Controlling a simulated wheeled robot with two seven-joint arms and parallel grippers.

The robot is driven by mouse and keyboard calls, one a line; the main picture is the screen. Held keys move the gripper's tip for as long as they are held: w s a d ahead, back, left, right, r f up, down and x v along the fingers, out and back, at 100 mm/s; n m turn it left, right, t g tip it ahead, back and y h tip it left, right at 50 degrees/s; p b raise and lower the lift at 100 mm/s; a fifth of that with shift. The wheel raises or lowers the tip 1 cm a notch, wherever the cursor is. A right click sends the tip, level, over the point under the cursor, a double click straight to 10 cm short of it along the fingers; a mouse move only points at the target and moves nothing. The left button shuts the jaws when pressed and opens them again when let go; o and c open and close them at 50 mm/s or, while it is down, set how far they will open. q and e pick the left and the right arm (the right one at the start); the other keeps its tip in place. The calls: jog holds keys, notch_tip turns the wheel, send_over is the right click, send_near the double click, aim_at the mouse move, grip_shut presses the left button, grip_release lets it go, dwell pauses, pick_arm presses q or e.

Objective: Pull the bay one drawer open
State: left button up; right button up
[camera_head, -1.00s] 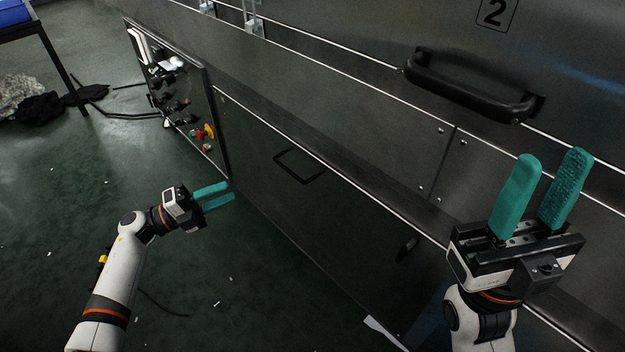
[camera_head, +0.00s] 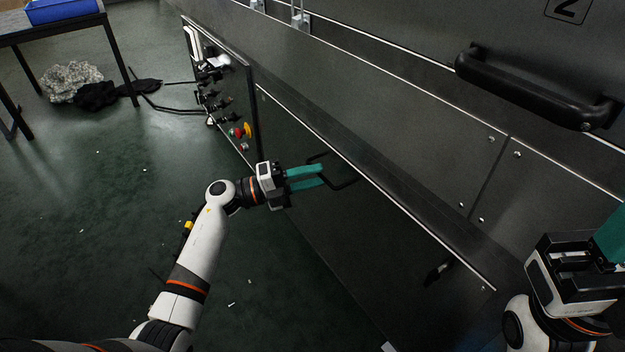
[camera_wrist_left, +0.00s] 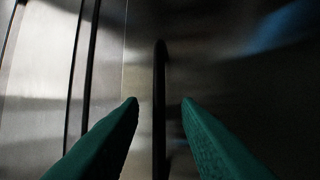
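The drawer front (camera_head: 345,235) is a dark metal panel low on the machine, flush with its side as far as I can see. Its handle (camera_head: 346,182) is a thin black bar, partly hidden behind my left gripper. My left gripper (camera_head: 322,176) is open, its teal fingers pointing at the handle. In the left wrist view the handle (camera_wrist_left: 160,100) stands upright between the two separated fingertips (camera_wrist_left: 160,102), and neither finger visibly touches it. My right gripper (camera_head: 602,245) is at the right edge, with one finger partly in view and the rest cut off.
A control panel (camera_head: 222,95) with knobs and a red-yellow button stands left of the drawer. A thick black handle (camera_head: 535,92) is on the upper panel, and a small black latch (camera_head: 438,271) is lower right. The green floor (camera_head: 110,215) at left is mostly clear.

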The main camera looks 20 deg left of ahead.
pick_arm(q)
jog(key=shift+w+d, duration=0.1)
jog(key=shift+d, duration=0.15)
grip_shut()
jog(key=shift+a, duration=0.1)
